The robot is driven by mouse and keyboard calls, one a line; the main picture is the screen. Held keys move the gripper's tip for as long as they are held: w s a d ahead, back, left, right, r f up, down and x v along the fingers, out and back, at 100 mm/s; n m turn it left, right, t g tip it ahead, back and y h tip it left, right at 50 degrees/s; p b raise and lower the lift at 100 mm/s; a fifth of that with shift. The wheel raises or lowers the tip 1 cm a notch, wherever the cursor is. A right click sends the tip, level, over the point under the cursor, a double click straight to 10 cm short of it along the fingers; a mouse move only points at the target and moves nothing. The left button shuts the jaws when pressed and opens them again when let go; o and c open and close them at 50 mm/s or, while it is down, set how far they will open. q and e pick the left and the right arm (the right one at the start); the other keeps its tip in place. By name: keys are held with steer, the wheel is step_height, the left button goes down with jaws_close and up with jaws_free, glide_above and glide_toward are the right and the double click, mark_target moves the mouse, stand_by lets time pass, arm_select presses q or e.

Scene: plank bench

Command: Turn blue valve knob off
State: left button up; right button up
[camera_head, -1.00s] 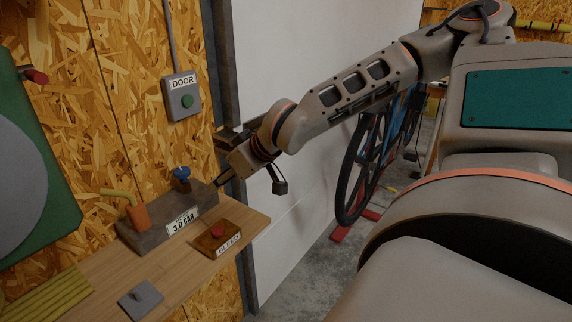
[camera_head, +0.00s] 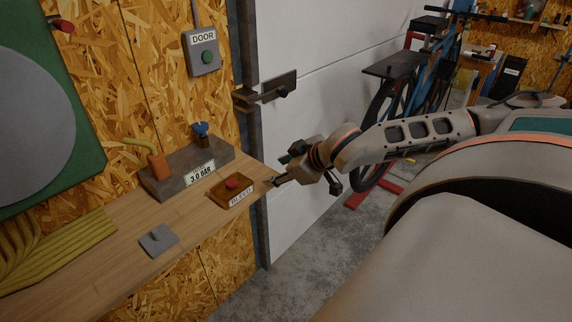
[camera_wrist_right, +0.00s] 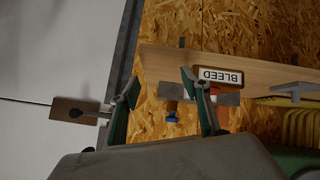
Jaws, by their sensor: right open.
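The blue valve knob (camera_head: 201,129) stands upright on a dark manifold block (camera_head: 165,187) at the back of the plank bench (camera_head: 120,262). In the right wrist view the blue knob (camera_wrist_right: 172,117) shows between the two open fingers (camera_wrist_right: 162,97), farther off. My left gripper is out of view.
A red button on a wooden BLEED box (camera_head: 231,190) sits near the bench's right end, close to my right gripper. A grey plate (camera_head: 158,240) and a yellow hose (camera_head: 50,250) lie leftward. A DOOR button box (camera_head: 202,52) and a door latch (camera_head: 268,92) are above.

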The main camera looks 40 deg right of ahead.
steer(key=shift+n+h, duration=0.4)
steer(key=shift+s+d+f, duration=0.1)
steer(key=shift+s+f, duration=0.3)
steer(key=shift+f, duration=0.3)
steer(key=shift+s+a+f, duration=0.1)
steer(key=shift+s+f, duration=0.3)
steer(key=shift+f, duration=0.25)
steer(key=shift+s+d+f, duration=0.1)
steer(key=shift+s+f, duration=0.3)
steer(key=shift+f, duration=0.3)
